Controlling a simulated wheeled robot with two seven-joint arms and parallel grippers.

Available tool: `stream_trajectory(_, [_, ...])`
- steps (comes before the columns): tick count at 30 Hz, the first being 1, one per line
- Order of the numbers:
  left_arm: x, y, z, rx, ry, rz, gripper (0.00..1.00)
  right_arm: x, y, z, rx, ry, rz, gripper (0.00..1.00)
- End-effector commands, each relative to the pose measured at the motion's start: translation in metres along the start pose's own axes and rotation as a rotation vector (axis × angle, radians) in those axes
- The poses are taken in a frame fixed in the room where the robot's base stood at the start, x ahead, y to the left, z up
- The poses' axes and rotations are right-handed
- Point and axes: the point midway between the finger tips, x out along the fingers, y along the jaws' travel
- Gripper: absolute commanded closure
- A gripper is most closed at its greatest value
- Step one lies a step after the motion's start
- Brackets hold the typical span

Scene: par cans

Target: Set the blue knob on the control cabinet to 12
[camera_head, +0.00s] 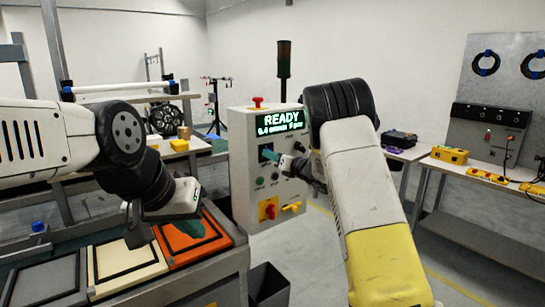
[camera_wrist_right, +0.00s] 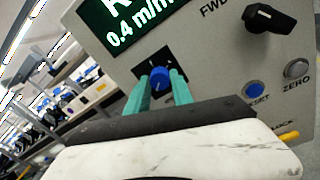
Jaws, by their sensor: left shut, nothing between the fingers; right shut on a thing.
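The control cabinet (camera_head: 240,190) is a light grey box with a lit display (camera_head: 279,121) reading READY and a second line that looks like 0.4 m/min. In the right wrist view, the blue knob (camera_wrist_right: 160,78) with a pale pointer line sits on a dark dial plate. My right gripper (camera_wrist_right: 159,84) has its green fingers shut on the knob, one on each side. In the head view, my right gripper (camera_head: 272,157) reaches the cabinet front, and the knob is mostly hidden. My left gripper (camera_head: 138,230) is shut and empty above the trays at left. The dial numbers are not readable.
A black selector knob (camera_wrist_right: 268,20), a blue button (camera_wrist_right: 255,90) and a grey button (camera_wrist_right: 297,68) are near the blue knob. A red-on-yellow switch (camera_head: 268,209) is lower on the cabinet. A dark bin (camera_head: 268,286) stands below it. A side table (camera_head: 470,171) is at right.

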Motion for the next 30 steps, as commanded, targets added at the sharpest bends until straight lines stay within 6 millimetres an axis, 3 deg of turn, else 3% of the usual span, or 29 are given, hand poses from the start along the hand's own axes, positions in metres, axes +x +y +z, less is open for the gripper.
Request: stream_trajectory(30, [0.0000, 0.0000, 0.0000, 0.000, 0.000, 0.000, 1.00, -0.0008, -0.0010, -0.0020, 0.954, -0.052, 0.009, 1.00])
